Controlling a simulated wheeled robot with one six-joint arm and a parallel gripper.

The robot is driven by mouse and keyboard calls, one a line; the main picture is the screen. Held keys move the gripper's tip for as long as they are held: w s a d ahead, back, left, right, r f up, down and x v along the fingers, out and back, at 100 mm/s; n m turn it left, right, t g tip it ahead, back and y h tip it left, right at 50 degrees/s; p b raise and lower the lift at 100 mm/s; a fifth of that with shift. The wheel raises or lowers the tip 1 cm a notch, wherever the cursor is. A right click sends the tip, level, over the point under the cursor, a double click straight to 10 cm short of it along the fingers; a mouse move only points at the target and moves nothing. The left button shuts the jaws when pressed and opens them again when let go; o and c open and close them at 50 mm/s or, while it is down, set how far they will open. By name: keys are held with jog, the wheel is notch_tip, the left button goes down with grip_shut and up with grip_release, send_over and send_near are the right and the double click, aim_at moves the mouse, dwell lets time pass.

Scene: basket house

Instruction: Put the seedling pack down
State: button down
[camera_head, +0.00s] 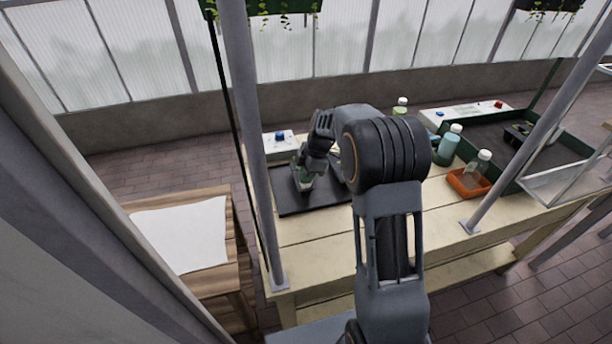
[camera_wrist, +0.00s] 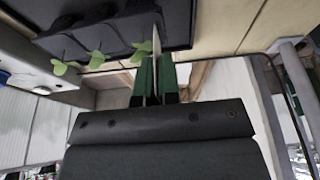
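The seedling pack (camera_wrist: 115,35) is black with several rounded cells and small green leaves, at the top of the wrist view. A thin pale upright plate (camera_wrist: 157,35) stands at it. My gripper (camera_wrist: 156,75) has green finger pads closed on this plate, which appears to belong to the pack. In the head view my gripper (camera_head: 305,184) points down low over the black mat (camera_head: 325,199) at the left end of the bench. There the pack is largely hidden by my gripper. I cannot tell whether its underside touches the mat.
The wooden bench (camera_head: 310,235) has a grey post (camera_head: 255,150) at its front left. A white box with a blue button (camera_head: 280,142) stands behind the mat. Bottles, an orange tray (camera_head: 468,186) and a green-rimmed tray (camera_head: 575,145) are to the right. A side table (camera_head: 225,275) stands left.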

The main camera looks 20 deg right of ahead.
jog(key=c, duration=1.3)
grip_release()
jog(key=shift+c, duration=0.2)
jog(key=v, duration=1.1)
jog(key=s+a+r+m+t+h, duration=0.1)
jog(key=s+a+r+m+h, duration=0.15)
jog(key=s+m, duration=0.7)
jog(key=s+a+f+m+t, duration=0.1)
jog(key=s+f+m, duration=0.3)
jog(key=s+m, duration=0.4)
jog(key=s+t, duration=0.1)
jog(key=s, duration=0.5)
jog(key=shift+s+f+h, duration=0.15)
jog(key=shift+h, duration=0.2)
jog(key=shift+m, duration=0.25)
